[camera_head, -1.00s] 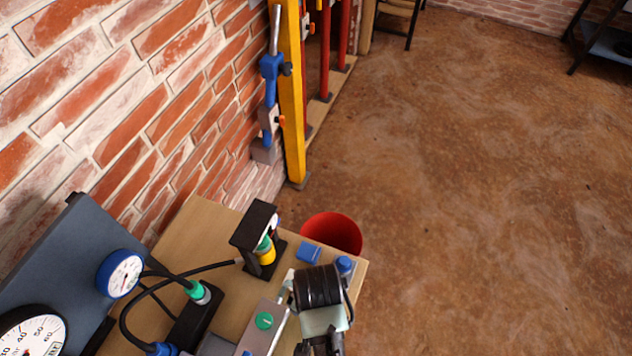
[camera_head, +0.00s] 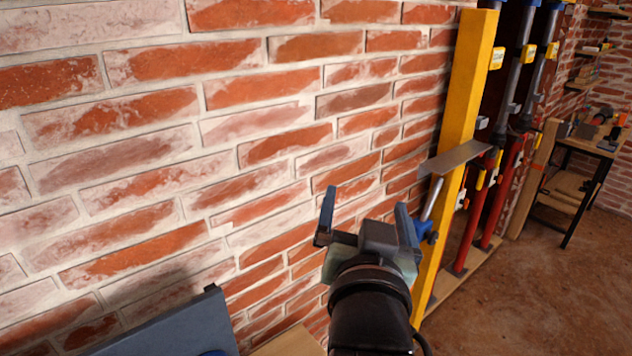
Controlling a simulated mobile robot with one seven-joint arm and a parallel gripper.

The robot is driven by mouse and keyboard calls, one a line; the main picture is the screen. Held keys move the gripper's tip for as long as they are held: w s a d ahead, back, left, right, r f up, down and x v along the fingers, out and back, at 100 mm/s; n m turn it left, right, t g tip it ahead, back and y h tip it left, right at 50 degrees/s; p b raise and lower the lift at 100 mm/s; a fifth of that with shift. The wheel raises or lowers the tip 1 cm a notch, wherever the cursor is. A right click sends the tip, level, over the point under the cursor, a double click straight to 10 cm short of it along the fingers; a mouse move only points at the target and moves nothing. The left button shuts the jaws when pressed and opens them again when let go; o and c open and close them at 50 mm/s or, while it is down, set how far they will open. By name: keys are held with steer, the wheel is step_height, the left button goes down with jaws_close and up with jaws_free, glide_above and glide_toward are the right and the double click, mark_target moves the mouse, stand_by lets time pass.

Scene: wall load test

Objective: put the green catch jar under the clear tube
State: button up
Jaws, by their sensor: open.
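My gripper (camera_head: 366,212) is raised in front of the brick wall, its two fingers spread apart and pointing up. It is open, with nothing between the fingers. I cannot make out the green catch jar or the clear tube in the present view. Most of the bench top is below the picture's edge, and my arm covers part of the lower middle.
The brick wall (camera_head: 220,130) fills the left and middle. A yellow post (camera_head: 465,90) with a flat grey plate (camera_head: 456,158) stands right of my gripper, red props (camera_head: 474,215) behind it. A dark panel (camera_head: 170,328) and wooden bench edge (camera_head: 290,343) show below. Open floor (camera_head: 535,290) lies right.

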steer(key=s+a+r+n+t, duration=0.1)
steer(key=s+a+r+t, duration=0.1)
steer(key=r, duration=0.6)
steer(key=s+a+r+n+t+y, duration=0.1)
steer(key=s+a+r+t, duration=0.1)
steer(key=s+r+t, duration=0.2)
steer(key=s+a+r+n+t+y, duration=0.1)
steer(key=s+r+t, duration=0.3)
steer(key=r, duration=1)
steer(key=s+a, duration=0.1)
steer(key=s, duration=0.2)
steer(key=shift+s+a+r+n, duration=0.15)
steer(key=shift+s+r+n, duration=0.1)
steer(key=shift+s+n, duration=0.1)
